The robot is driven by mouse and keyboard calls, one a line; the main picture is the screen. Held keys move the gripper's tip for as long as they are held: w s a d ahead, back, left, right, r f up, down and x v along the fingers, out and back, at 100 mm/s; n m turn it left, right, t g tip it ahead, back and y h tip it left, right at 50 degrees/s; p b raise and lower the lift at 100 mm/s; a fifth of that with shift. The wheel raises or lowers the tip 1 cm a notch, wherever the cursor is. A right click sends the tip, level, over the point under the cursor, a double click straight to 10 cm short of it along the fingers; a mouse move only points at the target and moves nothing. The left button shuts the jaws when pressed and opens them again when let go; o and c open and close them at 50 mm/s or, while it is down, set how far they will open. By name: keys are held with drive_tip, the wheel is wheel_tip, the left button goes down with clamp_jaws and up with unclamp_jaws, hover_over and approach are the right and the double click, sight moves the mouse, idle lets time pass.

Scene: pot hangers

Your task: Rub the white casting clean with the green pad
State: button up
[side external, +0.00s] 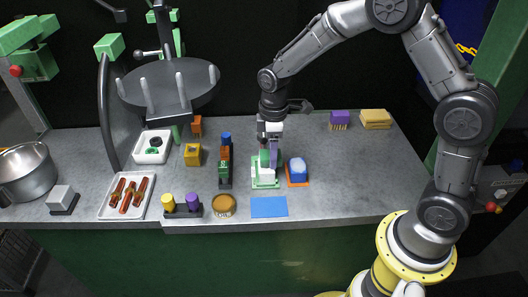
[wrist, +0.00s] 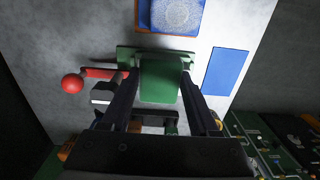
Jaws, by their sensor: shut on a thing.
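My gripper (wrist: 162,92) is shut on the green pad (wrist: 160,78), which sits between its two dark fingers in the wrist view. In the side view the green pad (side external: 264,158) shows just above a white block (side external: 265,174), which looks like the white casting. The casting stands on a green base (side external: 264,185). The pad is over or against the casting; I cannot tell whether they touch. In the wrist view the pad hides most of what lies under it, and the green base (wrist: 126,54) shows behind it.
A blue block on an orange base (side external: 297,171) stands close to the right of the fixture. A flat blue mat (side external: 269,207) lies in front. A red knob (wrist: 72,83) on an arm sticks out beside the fixture. Stacked coloured blocks (side external: 225,160) stand to the left.

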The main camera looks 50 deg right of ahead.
sight(260, 169)
drive_tip(key=shift+s+d, duration=0.25)
drive_tip(key=shift+s, duration=0.1)
drive_tip(key=w+a, duration=0.3)
drive_tip(key=shift+w+a, duration=0.25)
drive_tip(key=s+d, duration=0.3)
drive_tip(key=shift+s+d, duration=0.3)
drive_tip(key=shift+w+a, duration=0.25)
drive_tip(key=shift+a, duration=0.65)
drive_tip(key=shift+w+a, duration=0.3)
drive_tip(key=shift+a, duration=0.55)
drive_tip(key=shift+w+a, duration=0.25)
drive_tip(key=shift+a, duration=0.65)
drive_tip(key=shift+s+d, duration=1.65)
drive_tip(key=shift+w+a, duration=1.6)
drive_tip(key=shift+s+d, duration=1.55)
drive_tip(key=shift+w+a, duration=1.45)
drive_tip(key=shift+w, duration=0.05)
drive_tip(key=shift+w+a+r, duration=0.1)
drive_tip(key=shift+w+a, duration=0.05)
wheel_tip(260, 169, up, 8)
